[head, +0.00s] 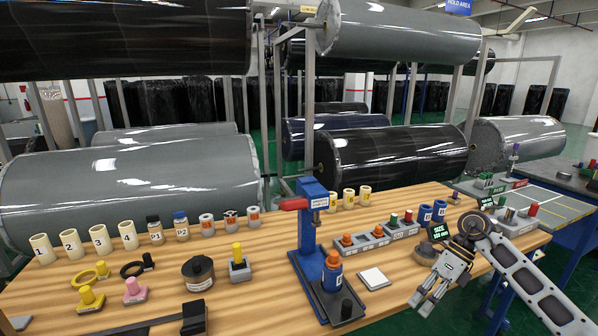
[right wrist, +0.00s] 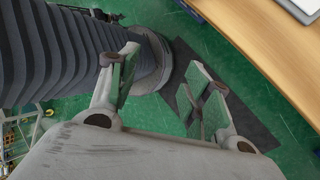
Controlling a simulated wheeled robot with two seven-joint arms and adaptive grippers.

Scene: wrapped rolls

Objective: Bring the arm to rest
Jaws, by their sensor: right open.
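My right arm comes in from the right in the head view. My right gripper (head: 424,303) shows in front of the table's right part, pointing down and to the left. In the right wrist view my right gripper (right wrist: 163,78) has its two fingers spread apart with nothing between them. Beneath it is green floor, and the wooden table (right wrist: 262,45) lies off to the upper right, apart from the fingers. My left gripper is in neither view.
On the wooden table (head: 250,300) stand a blue press (head: 311,225) with a red handle, a white square plate (head: 373,279), a grey block with coloured plugs (head: 377,239) and several numbered cream cylinders (head: 70,244). Large wrapped rolls (head: 130,180) lie on racks behind.

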